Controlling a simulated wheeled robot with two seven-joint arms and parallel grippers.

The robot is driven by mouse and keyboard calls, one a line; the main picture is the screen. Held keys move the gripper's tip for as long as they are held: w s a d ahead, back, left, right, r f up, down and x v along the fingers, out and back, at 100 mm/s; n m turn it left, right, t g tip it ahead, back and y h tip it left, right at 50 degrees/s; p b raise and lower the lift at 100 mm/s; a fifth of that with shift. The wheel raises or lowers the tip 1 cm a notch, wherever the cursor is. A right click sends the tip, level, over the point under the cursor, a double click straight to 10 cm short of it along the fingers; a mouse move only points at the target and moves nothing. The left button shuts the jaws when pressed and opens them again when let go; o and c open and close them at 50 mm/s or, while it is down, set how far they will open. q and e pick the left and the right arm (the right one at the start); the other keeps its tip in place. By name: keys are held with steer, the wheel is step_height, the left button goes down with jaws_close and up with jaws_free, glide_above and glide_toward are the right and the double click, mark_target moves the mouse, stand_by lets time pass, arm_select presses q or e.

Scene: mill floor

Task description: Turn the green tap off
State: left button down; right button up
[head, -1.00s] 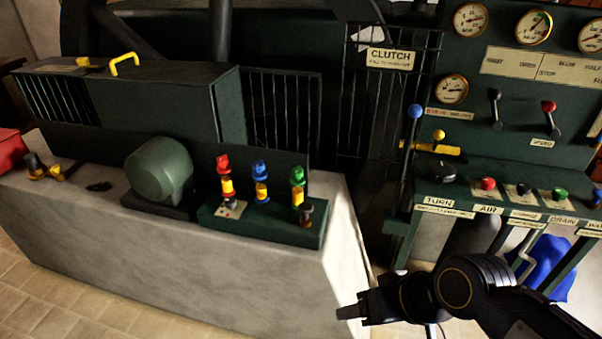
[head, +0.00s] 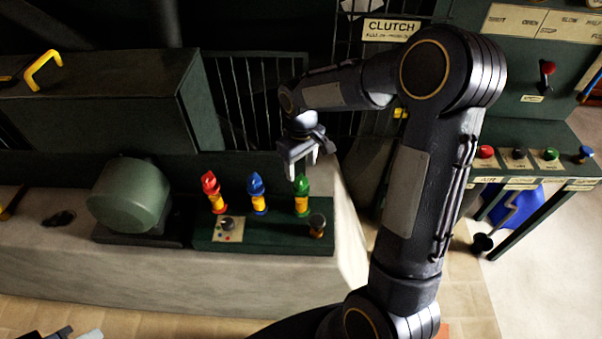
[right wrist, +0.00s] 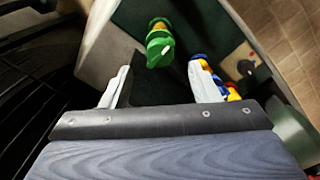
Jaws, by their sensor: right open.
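The green tap (head: 302,196), with a green top over a yellow body, stands at the right of a row of three taps on a dark green panel (head: 265,240). My right gripper (head: 303,168) is open and empty, just above and behind the green tap, pointing down. In the right wrist view the green tap (right wrist: 159,45) shows ahead of the gap between the two pale fingers (right wrist: 160,86), apart from them. A small part of what looks like my left gripper (head: 72,334) shows at the bottom left edge; its jaws are unclear.
The blue tap (head: 257,192) and red tap (head: 213,192) stand left of the green one. A dark knob (head: 317,222) stands in front of it. A green motor housing (head: 130,193) is further left. A barred guard (head: 255,95) rises behind.

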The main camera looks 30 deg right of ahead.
mark_target(301, 180)
steer(key=shift+f+p, duration=0.3)
steer(key=shift+f, duration=2.3)
steer(key=c, duration=1)
